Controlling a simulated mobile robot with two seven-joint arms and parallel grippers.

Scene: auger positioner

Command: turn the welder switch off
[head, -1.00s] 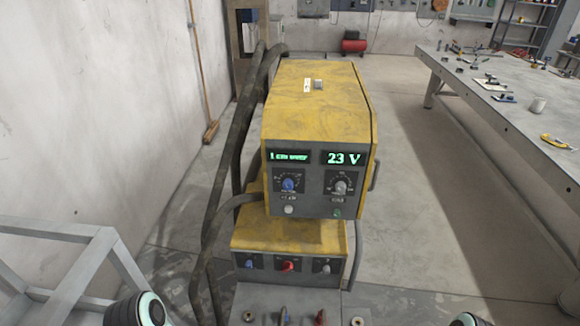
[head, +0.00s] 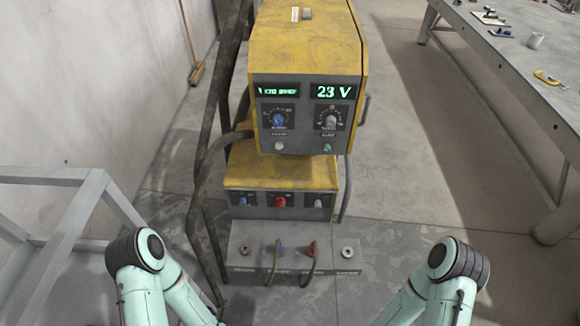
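The yellow and grey welder (head: 305,40) stands upright ahead of me, a little right of the middle. Its upper panel has two lit green displays, the right one (head: 334,92) reading 23 V. Below them are a blue knob (head: 278,120) and a grey knob (head: 331,121), with a small white button and a green one underneath. The lower panel has a red switch (head: 281,201) between a blue knob (head: 243,201) and a grey knob (head: 318,203). Both my arms show at the bottom edge, apart from the welder. Neither gripper is in view.
A grey metal frame (head: 75,225) stands at the left by the wall. Thick dark hoses (head: 213,120) run down the welder's left side. A workbench (head: 500,60) with tools is at the right. Floor between welder and bench is clear.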

